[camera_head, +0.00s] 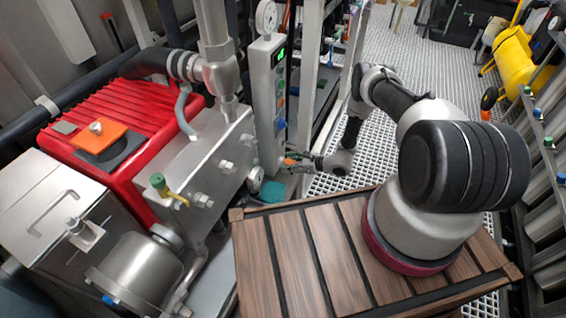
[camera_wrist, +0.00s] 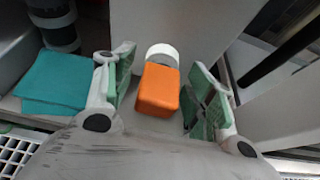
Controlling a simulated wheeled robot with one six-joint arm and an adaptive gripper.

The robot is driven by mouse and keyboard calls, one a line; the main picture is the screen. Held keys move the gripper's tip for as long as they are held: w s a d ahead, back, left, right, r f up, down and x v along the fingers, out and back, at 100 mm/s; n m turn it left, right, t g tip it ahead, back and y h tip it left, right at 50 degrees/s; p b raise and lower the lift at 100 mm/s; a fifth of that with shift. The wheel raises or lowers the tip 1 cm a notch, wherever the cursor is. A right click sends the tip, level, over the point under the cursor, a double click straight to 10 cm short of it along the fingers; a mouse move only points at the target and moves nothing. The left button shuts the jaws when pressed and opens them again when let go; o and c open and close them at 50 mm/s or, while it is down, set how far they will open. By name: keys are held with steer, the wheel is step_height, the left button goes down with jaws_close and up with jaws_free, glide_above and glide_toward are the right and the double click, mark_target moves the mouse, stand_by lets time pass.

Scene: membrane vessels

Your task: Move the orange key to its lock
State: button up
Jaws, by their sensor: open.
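The orange key (camera_wrist: 158,88) shows in the wrist view as a block with a pale round piece (camera_wrist: 162,54) at its far end. My gripper (camera_wrist: 156,92) is open, with one green-padded finger on each side of the key. Gaps show between the key and both fingers. In the head view my gripper (camera_head: 297,160) is low beside the grey upright panel (camera_head: 266,100), with the orange key (camera_head: 289,162) small at its tip. An orange plate with a silver knob (camera_head: 97,137) lies on the red machine; I cannot tell whether it is the lock.
A steel block with bolts and a green-capped valve (camera_head: 158,181) stands left of the panel. Grating floor (camera_head: 400,60) lies open behind my arm.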

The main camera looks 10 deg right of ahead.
steer(key=shift+c, duration=0.2)
stand_by(0.3)
jaws_close()
steer(key=s+d, duration=0.3)
steer(key=d, duration=0.2)
steer(key=shift+s, duration=0.25)
stand_by(0.9)
stand_by(0.4)
step_height(320, 180, up, 12)
steer(key=shift+s+d+f, duration=0.25)
steer(key=shift+s+d, duration=0.05)
steer(key=shift+d, duration=0.05)
